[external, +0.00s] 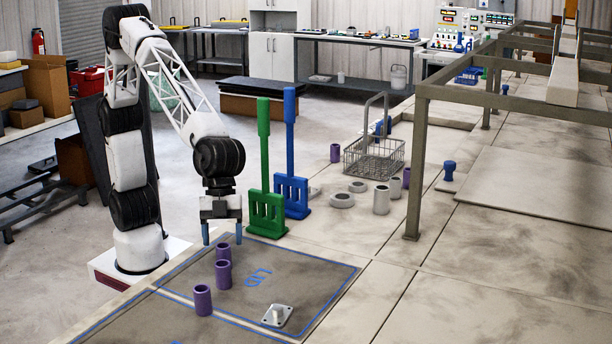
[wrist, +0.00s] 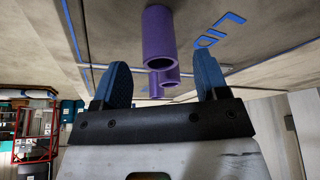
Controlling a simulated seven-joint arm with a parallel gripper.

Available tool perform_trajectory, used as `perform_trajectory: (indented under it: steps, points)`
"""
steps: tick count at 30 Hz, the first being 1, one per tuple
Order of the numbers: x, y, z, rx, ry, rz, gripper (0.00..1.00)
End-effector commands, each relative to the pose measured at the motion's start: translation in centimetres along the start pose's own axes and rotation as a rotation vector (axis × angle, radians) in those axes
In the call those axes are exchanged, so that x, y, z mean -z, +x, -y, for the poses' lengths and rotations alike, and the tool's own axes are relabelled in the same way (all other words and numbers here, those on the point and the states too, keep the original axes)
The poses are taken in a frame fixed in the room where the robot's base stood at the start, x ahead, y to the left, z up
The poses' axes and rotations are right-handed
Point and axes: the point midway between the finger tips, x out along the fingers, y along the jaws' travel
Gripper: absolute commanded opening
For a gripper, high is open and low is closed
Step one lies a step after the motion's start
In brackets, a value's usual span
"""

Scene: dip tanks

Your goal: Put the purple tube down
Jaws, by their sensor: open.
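Three purple tubes stand upright on the blue-outlined floor area in the external view: a front one (external: 202,301), a middle one (external: 223,275) and a rear one (external: 222,252) close behind it. My gripper (external: 222,238) hangs fingers-down just above and behind the rear tube, with its blue fingers apart. No tube is visibly clasped.
A small metal plate with a knob (external: 277,316) lies near the blue LID lettering (external: 257,277). Green (external: 266,213) and blue (external: 291,195) long-handled paddles stand just behind my gripper. A wire basket (external: 374,157) and grey rings are farther back.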

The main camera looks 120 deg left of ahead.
Motion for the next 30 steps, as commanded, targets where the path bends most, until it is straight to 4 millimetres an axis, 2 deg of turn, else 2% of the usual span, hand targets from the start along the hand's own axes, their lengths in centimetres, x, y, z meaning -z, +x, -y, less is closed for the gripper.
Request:
perform_trajectory:
  steps: [6,12,30]
  points:
    - [0.0,2.5,0.0,-0.001,0.001,0.001,0.67]
    - [0.0,4.1,0.0,0.000,0.001,0.001,0.67]
    - [0.0,4.2,0.0,0.000,0.000,0.000,0.66]
